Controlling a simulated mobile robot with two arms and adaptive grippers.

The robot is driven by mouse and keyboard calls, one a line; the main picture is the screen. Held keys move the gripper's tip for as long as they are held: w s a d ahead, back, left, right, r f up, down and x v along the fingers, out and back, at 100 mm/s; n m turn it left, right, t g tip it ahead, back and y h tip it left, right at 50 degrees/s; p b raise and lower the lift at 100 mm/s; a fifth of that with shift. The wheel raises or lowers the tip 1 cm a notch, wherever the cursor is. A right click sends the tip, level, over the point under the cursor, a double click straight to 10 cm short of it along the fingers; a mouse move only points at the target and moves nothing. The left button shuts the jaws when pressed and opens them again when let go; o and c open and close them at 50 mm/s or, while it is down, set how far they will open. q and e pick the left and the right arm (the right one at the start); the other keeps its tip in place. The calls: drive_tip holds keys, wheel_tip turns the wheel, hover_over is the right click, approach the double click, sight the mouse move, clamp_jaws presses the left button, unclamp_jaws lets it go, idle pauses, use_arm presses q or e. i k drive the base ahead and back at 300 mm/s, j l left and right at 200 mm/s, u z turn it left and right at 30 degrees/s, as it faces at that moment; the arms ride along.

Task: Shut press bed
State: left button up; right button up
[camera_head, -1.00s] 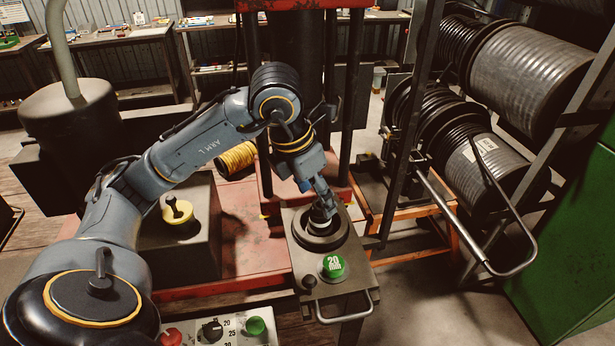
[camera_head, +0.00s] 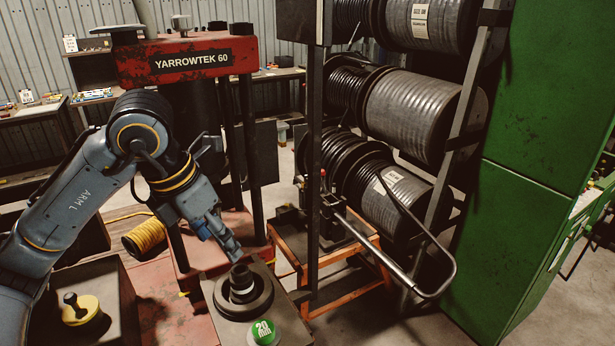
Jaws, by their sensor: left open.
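The press bed (camera_head: 288,318) is a dark plate standing out in front of the red YARROWTEK 60 press (camera_head: 186,58). It carries a round black die ring (camera_head: 262,297) with a dark, pale-banded fitting (camera_head: 242,284) upright in its middle. A green 20 mm disc (camera_head: 264,332) sits on the near part of the bed, cut by the frame's bottom edge. The bed's front handle is out of view. My left gripper (camera_head: 234,254) is open just above and behind the fitting, pointing down to the right, and looks empty. My right gripper is out of view.
Hose reels (camera_head: 424,117) on a rack stand right of the press, with a bent metal bar (camera_head: 440,290) reaching forward. A green cabinet (camera_head: 545,150) is at far right.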

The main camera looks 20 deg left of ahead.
sight(233, 324)
drive_tip(key=k+l, duration=1.25)
